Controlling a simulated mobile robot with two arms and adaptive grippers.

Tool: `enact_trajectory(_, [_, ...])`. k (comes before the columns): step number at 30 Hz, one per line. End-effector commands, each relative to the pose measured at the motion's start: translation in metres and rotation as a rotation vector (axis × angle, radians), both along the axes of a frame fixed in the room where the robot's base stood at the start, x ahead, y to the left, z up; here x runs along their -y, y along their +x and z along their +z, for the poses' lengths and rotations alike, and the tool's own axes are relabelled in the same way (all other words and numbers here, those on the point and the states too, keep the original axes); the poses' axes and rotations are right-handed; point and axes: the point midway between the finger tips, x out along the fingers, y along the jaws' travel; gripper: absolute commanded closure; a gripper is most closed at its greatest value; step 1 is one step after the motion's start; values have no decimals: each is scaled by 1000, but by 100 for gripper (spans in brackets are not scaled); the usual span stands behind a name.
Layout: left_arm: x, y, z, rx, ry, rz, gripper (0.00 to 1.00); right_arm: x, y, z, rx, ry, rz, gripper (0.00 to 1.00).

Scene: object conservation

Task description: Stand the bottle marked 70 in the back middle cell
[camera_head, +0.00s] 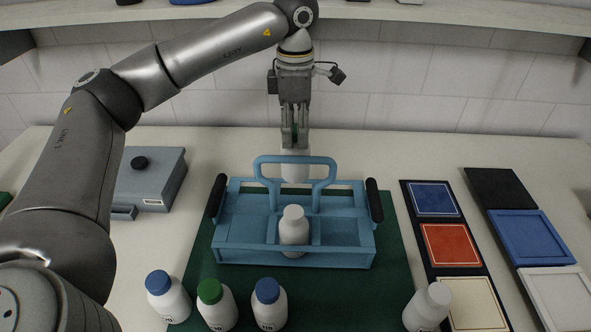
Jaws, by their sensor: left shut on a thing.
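My left gripper (294,143) points straight down above the back of the blue carrier (340,258). It is shut on the top of a white bottle (296,173), with a bit of green showing between the fingers. The bottle is upright, behind the carrier's raised handle (328,170), over or in the back middle cell; I cannot tell whether it touches the floor. Its number is not readable. Another white bottle (293,232) with a white cap stands in the front middle cell. My right gripper is not in view.
Coloured trays (450,245) lie right; a grey box (150,185) sits left. A shelf (420,14) runs above.

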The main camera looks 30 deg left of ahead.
Motion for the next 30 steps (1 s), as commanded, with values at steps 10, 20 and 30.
enact_trajectory(10, [0, -1, -70, -2, -1, -1, 98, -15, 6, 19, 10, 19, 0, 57])
enact_trajectory(20, [0, -1, -108, -3, 0, 0, 98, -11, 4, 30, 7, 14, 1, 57])
enact_trajectory(30, [0, 0, -118, 0, -1, -1, 98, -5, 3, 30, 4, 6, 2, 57])
